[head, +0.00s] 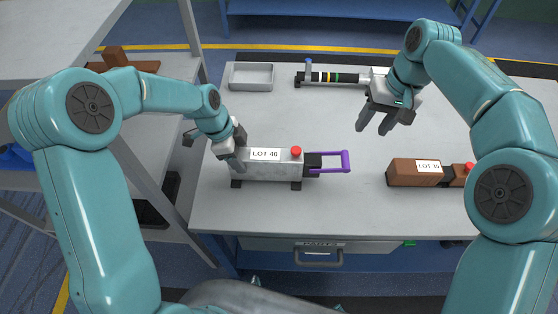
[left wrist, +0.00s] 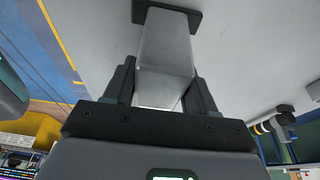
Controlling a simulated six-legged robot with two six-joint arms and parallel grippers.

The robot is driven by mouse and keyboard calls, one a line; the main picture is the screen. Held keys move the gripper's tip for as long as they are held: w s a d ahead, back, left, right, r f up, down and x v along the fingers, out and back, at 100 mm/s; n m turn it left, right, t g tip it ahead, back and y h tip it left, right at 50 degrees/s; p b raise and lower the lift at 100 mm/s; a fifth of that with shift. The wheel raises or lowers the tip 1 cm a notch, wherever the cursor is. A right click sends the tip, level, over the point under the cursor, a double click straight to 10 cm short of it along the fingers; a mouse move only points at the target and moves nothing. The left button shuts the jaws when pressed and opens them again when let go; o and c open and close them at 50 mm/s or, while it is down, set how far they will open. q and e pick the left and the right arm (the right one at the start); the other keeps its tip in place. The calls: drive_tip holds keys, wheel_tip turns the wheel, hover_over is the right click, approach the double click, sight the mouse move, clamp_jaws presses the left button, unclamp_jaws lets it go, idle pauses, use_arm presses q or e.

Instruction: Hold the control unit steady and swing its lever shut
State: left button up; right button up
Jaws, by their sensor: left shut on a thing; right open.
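The control unit (head: 265,170) is a grey box with a "LOT 40" label and a red button on top, standing on black feet on the table. Its purple lever (head: 346,162) is a U-shaped handle sticking out to the right from a black block. My left gripper (head: 239,160) is shut on the left end of the control unit; in the left wrist view its fingers (left wrist: 160,90) sit on both sides of the grey body (left wrist: 165,45). My right gripper (head: 374,121) is open and empty, above the table, up and to the right of the lever.
A brown unit (head: 402,172) labelled LOT with a red button lies at the right. A grey tray (head: 251,77) and a black cylindrical tool (head: 335,78) lie at the back of the table (head: 290,120). The middle of the table is clear. A shelf rack stands at the left.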

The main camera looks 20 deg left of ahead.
use_arm(q)
drive_tip(key=o, duration=1.4)
drive_tip(key=shift+o, duration=0.2)
drive_tip(key=v, duration=1.2)
